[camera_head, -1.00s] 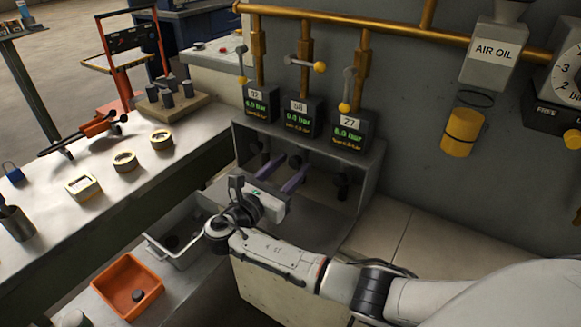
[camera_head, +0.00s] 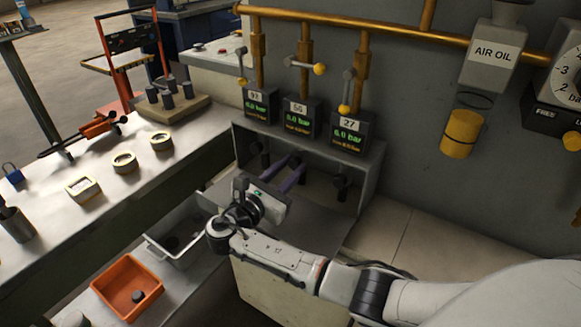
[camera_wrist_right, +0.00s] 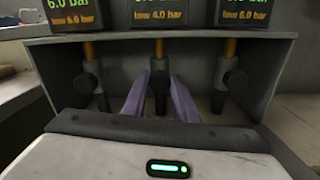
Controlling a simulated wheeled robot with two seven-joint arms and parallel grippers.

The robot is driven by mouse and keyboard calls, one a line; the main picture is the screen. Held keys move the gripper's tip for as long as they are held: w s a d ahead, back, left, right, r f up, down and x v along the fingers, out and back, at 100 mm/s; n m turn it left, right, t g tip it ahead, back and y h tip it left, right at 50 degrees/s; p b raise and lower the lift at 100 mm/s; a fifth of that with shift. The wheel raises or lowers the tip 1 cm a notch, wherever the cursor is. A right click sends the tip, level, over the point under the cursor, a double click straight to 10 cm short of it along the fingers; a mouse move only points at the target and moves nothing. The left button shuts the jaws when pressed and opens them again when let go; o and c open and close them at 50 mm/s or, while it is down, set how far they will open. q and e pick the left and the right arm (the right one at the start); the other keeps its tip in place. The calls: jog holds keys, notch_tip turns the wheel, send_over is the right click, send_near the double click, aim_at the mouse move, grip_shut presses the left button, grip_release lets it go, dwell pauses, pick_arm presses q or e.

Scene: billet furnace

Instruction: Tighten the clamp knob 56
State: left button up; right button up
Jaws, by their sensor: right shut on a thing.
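The middle gauge box (camera_head: 301,118) carries a label that looks like 56 and a lit pressure display. Under it, inside the grey open-fronted housing (camera_head: 363,180), is the black clamp knob (camera_wrist_right: 160,82) on its pipe. My right gripper (camera_head: 289,163) reaches into the housing from the front. Its two purple fingers stand on either side of the middle knob, shut on it, with the tips close beside it in the right wrist view. In the head view the fingers and wrist largely hide this knob. My left gripper is not in view.
An orange bin (camera_head: 126,284) and a grey bin (camera_head: 160,250) stand left. A workbench (camera_head: 100,205) runs along the left.

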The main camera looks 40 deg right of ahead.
jog(key=m, duration=0.5)
jog(key=shift+f+m, duration=0.1)
jog(key=shift+m, duration=0.2)
dwell(0.5)
jog(key=o, duration=1.1)
jog(key=shift+c, duration=0.2)
jog(key=v, duration=0.9)
jog(key=shift+s+a+b, duration=0.1)
jog(key=shift+a+b, duration=0.05)
jog(key=shift+b, duration=0.15)
jog(key=shift+s+a, duration=0.2)
jog(key=shift+a, duration=0.3)
